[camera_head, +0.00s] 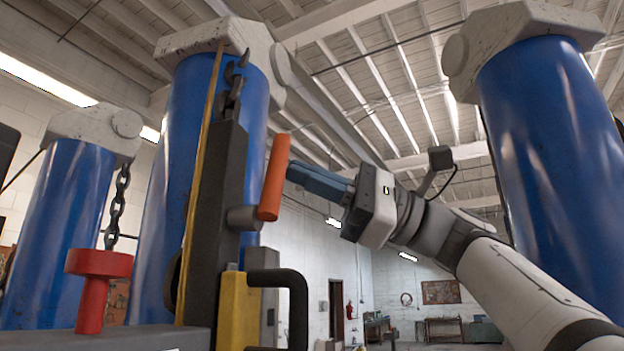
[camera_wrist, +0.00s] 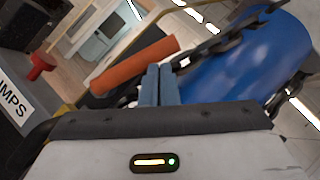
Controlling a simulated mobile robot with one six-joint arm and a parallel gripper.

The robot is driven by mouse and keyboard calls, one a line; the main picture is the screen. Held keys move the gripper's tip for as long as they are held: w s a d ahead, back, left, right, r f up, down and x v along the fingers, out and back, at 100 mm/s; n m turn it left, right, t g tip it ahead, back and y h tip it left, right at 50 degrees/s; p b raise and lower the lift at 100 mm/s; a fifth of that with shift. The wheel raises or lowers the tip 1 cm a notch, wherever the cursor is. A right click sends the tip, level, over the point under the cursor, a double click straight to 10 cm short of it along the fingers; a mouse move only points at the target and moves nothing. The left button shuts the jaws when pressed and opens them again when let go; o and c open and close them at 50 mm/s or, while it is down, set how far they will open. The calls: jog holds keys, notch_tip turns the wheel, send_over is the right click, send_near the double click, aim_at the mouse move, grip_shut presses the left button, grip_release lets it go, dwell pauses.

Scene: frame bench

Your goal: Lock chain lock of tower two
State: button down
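An orange handle (camera_head: 274,177) stands nearly upright, tilted slightly, on a grey pivot at the right side of a dark upright post (camera_head: 217,220). A dark chain (camera_head: 235,88) runs at the top of this post, in front of a blue tower (camera_head: 180,180) with a pale cap. My gripper (camera_head: 290,172) comes from the right, its blue fingertips close to the handle's right side; I cannot tell if they touch. In the wrist view my fingers (camera_wrist: 159,70) lie side by side with nothing visible between them, and the handle (camera_wrist: 134,65) lies beyond their tips. No tower number is readable.
A black bent handle (camera_head: 290,285) and a yellow block (camera_head: 237,305) sit below the orange handle. A red knob (camera_head: 95,275) stands at lower left near a hanging chain (camera_head: 117,205). Other blue towers stand left (camera_head: 62,225) and right (camera_head: 550,130). Open room shows behind my arm.

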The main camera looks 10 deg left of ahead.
jog(key=shift+s+a+r+p, duration=0.2)
jog(key=shift+s+r+p, duration=0.3)
jog(key=shift+s, duration=0.5)
jog(key=w+d, duration=0.8)
jog(key=d, duration=0.2)
jog(key=shift+d+p, duration=0.15)
jog(key=shift+p, duration=0.2)
jog(key=shift+w, duration=0.2)
jog(key=shift+s, duration=0.1)
